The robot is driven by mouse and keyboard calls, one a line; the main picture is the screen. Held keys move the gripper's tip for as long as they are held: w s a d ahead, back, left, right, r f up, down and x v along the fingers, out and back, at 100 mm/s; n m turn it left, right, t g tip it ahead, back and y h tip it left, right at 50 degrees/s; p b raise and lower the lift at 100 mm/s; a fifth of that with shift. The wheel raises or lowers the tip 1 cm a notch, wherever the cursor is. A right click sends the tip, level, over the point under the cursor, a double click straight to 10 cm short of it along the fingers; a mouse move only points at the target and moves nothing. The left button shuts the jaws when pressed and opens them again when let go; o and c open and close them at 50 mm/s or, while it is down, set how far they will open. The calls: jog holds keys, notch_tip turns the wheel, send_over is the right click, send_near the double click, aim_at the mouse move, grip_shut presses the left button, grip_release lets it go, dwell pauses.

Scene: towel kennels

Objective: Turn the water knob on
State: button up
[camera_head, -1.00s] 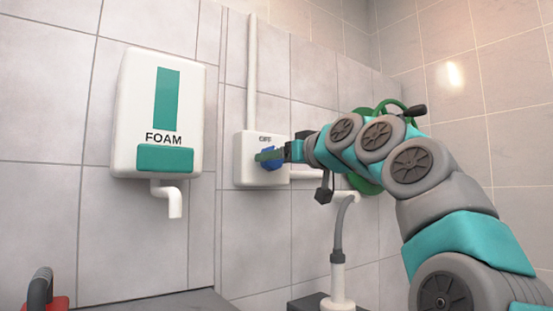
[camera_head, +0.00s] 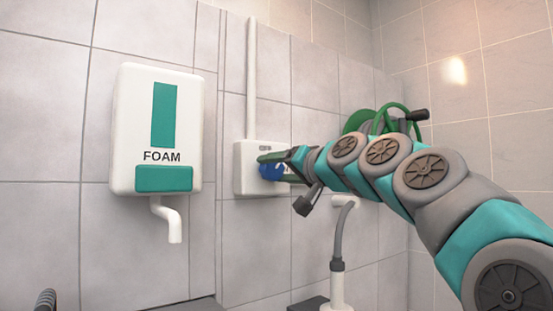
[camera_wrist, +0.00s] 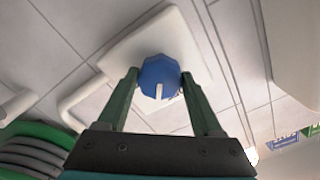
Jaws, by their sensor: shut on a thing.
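The water knob (camera_head: 268,171) is blue and sits on a white box (camera_head: 243,180) on the tiled wall. In the wrist view the knob (camera_wrist: 160,70) is faceted, with a white mark running from near its middle toward my gripper's palm. My gripper (camera_wrist: 160,79) has its green fingers on opposite sides of the knob, shut on it. In the head view my gripper (camera_head: 272,166) reaches in from the right and covers part of the knob and of the box's markings.
A white foam dispenser (camera_head: 118,145) with a spout hangs on the wall to the left. A green hose reel (camera_head: 360,121) is behind my arm. A grey hose (camera_head: 340,235) rises from a white nozzle (camera_head: 337,290) below. White pipe (camera_head: 251,80) runs up from the box.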

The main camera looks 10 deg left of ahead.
jog(key=m+p, duration=0.3)
jog(key=m, duration=0.1)
jog(key=shift+r+m, duration=0.15)
jog(key=shift+m, duration=0.15)
jog(key=m, duration=0.5)
jog(key=shift+m+p, duration=0.3)
jog(key=shift+f, duration=0.2)
jog(key=o, duration=1.4)
jog(key=shift+c, duration=0.2)
jog(key=b+v, duration=0.1)
jog(key=v, duration=0.6)
jog(key=shift+s+d, duration=0.2)
jog(key=shift+d, duration=0.1)
jog(key=shift+s+d, duration=0.1)
